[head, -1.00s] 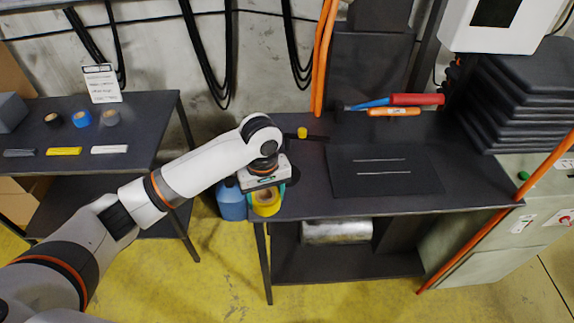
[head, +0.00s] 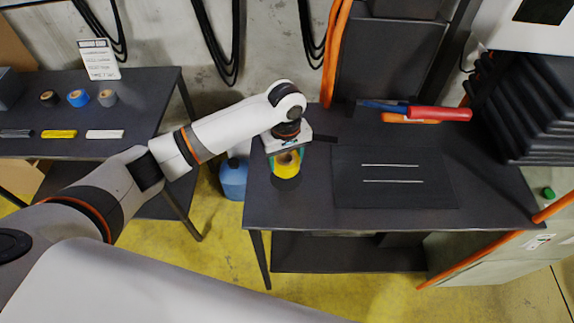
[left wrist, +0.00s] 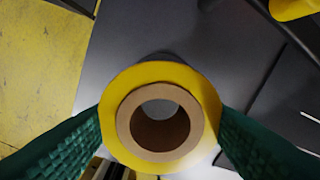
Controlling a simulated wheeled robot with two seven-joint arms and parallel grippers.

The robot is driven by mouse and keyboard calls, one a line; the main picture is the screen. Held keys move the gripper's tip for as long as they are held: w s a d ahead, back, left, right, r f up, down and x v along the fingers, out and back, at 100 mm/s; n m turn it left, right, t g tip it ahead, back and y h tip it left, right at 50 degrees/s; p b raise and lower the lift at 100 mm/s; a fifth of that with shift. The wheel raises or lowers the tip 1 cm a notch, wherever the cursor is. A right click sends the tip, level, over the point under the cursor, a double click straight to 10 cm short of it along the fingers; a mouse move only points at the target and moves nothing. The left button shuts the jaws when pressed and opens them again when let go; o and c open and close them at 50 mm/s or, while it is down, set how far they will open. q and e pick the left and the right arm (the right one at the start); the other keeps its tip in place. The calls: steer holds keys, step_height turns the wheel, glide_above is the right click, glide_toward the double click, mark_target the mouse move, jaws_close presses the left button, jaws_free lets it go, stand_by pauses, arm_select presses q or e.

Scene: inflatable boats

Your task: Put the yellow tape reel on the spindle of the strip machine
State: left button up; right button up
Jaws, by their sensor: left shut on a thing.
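The yellow tape reel (head: 287,170) is in my left gripper (head: 287,160), over the left end of the dark workbench. In the left wrist view the reel (left wrist: 160,73) shows its brown cardboard core and open hole, with the green fingers of my left gripper (left wrist: 160,115) pressed on its two sides. A dark shadow lies below it on the bench, so it seems held above the top. A yellow part and a dark bar (left wrist: 290,10) show at the wrist view's top right, apart from the reel. I cannot make out the spindle. My right gripper is not in view.
The workbench (head: 300,205) holds a dark mat (head: 395,195) with two pale strips, and red, blue and orange tools (head: 435,114) behind. A blue jug (head: 233,180) stands left of it. The left table (head: 140,100) carries several tape rolls and strips. Black stacked shapes rise at right.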

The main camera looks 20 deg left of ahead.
mark_target(286, 169)
arm_select(q)
steer(key=shift+f, duration=0.8)
steer(key=f, duration=0.3)
steer(key=shift+w+f+p, duration=0.1)
steer(key=shift+w+p, duration=0.1)
steer(key=shift+p, duration=0.1)
steer(key=shift+s, duration=0.1)
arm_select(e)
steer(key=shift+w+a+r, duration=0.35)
arm_select(q)
steer(key=shift+f, duration=0.1)
steer(key=o, duration=1)
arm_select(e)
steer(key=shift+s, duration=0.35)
